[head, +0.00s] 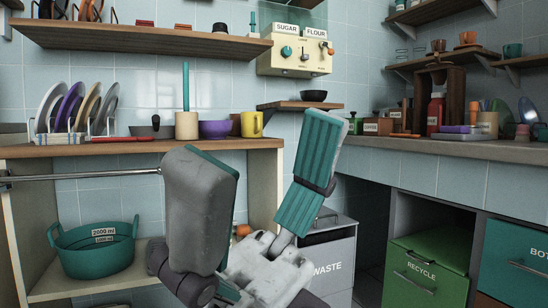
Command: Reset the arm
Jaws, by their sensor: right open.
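My right gripper (262,138) fills the lower middle of the head view, pointing up. Its two broad fingers, with ribbed teal pads, stand wide apart. The gap between them is empty. The left-hand finger shows mostly its grey back, and the other shows its teal pad. The gripper is in front of the wooden counter and touches nothing that I can see. It hides part of the lower shelf. My left gripper is not in view.
Behind, a wooden counter (128,148) holds a plate rack, a purple bowl (215,129) and a yellow mug (252,124). A teal tub (95,250) sits below. A waste bin (328,262) and green recycle drawer (424,275) stand at right. Shelves overhang the counter.

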